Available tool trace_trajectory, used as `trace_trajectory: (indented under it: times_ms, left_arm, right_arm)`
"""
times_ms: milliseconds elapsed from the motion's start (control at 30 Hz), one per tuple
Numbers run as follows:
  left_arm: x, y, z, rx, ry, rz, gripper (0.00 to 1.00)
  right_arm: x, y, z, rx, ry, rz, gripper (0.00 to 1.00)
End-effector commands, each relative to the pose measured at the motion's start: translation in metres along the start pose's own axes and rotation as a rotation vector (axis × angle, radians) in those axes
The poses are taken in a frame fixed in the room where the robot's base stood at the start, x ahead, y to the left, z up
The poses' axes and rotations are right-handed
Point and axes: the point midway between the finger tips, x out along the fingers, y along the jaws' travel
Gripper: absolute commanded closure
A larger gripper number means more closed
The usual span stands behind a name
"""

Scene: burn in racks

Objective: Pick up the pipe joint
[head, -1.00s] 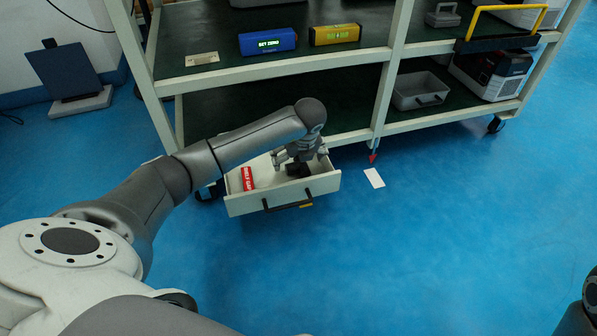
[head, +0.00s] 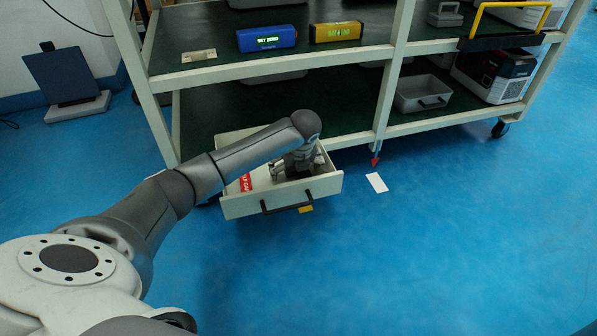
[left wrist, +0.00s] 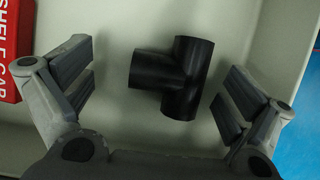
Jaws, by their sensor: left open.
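The pipe joint (left wrist: 178,78) is a black T-shaped piece lying on the light floor of the open drawer. In the left wrist view it sits between the two fingers of my left gripper (left wrist: 158,92), with a gap on both sides. My left gripper is open and empty, pointing down into the drawer. My right gripper is not in view.
A red labelled box (left wrist: 14,45) lies in the drawer, left of the pipe joint. The drawer walls stand around the gripper. The rack's lower shelf edge (head: 345,139) is just behind. Blue floor in front is clear.

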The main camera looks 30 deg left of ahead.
Motion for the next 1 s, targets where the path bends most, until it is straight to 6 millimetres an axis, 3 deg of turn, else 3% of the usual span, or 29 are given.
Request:
trace_trajectory:
  times_ms: [200, 567, 1000]
  left_arm:
    - [-0.0006, -0.0002, 0.0003, 0.0, 0.0, 0.0, 0.03]
    - [-0.0004, 0.0, 0.0002, 0.0, 0.0, 0.0, 0.49]
    - [-0.0089, -0.0001, 0.0042, 0.0, -0.001, -0.001, 0.5]
  right_arm:
    - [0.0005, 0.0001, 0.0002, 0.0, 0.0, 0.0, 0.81]
    - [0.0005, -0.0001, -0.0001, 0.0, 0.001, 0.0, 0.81]
    - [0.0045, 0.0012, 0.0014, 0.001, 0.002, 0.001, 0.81]
